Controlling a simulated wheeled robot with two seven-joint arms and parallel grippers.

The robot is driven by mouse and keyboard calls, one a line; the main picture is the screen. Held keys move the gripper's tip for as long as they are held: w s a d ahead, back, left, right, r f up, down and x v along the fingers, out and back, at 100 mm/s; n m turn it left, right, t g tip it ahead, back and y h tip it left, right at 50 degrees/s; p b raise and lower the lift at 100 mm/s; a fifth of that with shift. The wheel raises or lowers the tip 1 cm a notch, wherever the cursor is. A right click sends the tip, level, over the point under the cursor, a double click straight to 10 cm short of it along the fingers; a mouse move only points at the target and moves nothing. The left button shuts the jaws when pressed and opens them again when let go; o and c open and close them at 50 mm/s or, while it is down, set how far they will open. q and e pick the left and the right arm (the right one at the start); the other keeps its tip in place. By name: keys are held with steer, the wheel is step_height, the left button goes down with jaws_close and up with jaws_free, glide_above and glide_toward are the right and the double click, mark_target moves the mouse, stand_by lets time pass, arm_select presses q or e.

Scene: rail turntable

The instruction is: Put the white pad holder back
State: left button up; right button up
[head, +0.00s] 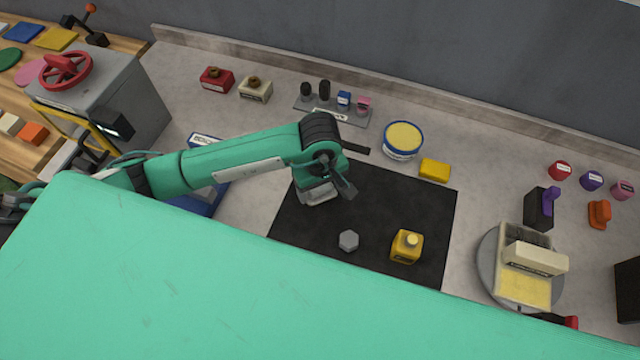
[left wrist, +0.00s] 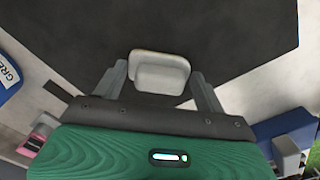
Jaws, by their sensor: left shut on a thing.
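The white pad holder (left wrist: 160,72) is a pale rounded block between the two fingers of my left gripper (left wrist: 163,84) in the left wrist view. My left gripper is shut on it. In the head view my left gripper (head: 325,188) is over the left part of the black mat (head: 375,205), with part of the pale holder (head: 317,197) showing below it. I cannot tell whether the holder touches the mat. My right gripper is not in view.
A yellow block (head: 435,169), round tub (head: 403,139) and small rack (head: 335,109) lie behind. A turntable (head: 490,270) with a beige fixture is at right. A grey press (head: 110,95) stands left.

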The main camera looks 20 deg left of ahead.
arm_select(q)
steer(key=shift+f, duration=0.2)
steer(key=o, duration=0.9)
steer(key=shift+r, duration=0.15)
steer(key=shift+r, duration=0.2)
step_height(320, 180, up, 12)
steer(key=b, duration=0.4)
steer(key=shift+f, duration=0.1)
